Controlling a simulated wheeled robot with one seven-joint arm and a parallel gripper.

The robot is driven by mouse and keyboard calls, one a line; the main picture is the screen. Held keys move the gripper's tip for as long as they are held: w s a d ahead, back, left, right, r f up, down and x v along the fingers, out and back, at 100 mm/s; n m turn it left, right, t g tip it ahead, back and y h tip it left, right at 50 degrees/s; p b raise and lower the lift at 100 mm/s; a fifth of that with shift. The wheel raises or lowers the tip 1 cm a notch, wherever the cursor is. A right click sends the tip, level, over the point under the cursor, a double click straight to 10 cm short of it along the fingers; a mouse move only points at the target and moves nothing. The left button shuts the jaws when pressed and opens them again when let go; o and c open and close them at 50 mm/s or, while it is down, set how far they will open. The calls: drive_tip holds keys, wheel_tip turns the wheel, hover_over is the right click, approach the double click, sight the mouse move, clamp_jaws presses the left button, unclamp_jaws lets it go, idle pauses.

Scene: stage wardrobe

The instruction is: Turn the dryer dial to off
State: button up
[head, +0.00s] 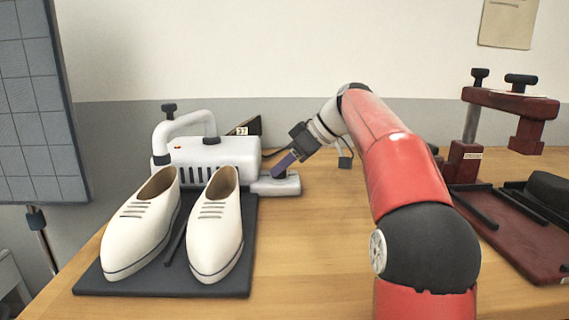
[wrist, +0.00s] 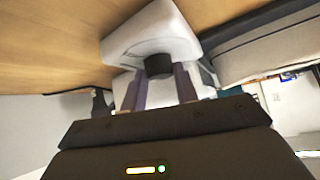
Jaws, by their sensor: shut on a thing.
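The dial (wrist: 158,66) is a dark round knob on this box. My gripper (head: 281,168) reaches down to the box from the right. In the wrist view my gripper (wrist: 161,84) has its two purple fingers shut on the dial, one on each side. The dial's pointer and markings cannot be made out.
White shoes (head: 215,228) stand on a dark mat (head: 165,286) at the front left. A dark red press-like device (head: 512,104) stands at the right. A grey gridded panel (head: 38,100) is at the far left. The wooden table (head: 310,265) is clear in the front middle.

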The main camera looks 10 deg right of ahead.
drive_tip(key=o, duration=1)
drive_tip(key=v, duration=0.7)
drive_tip(key=shift+s+d+r, duration=0.15)
drive_tip(key=shift+d+r, duration=0.05)
drive_tip(key=shift+r, duration=0.1)
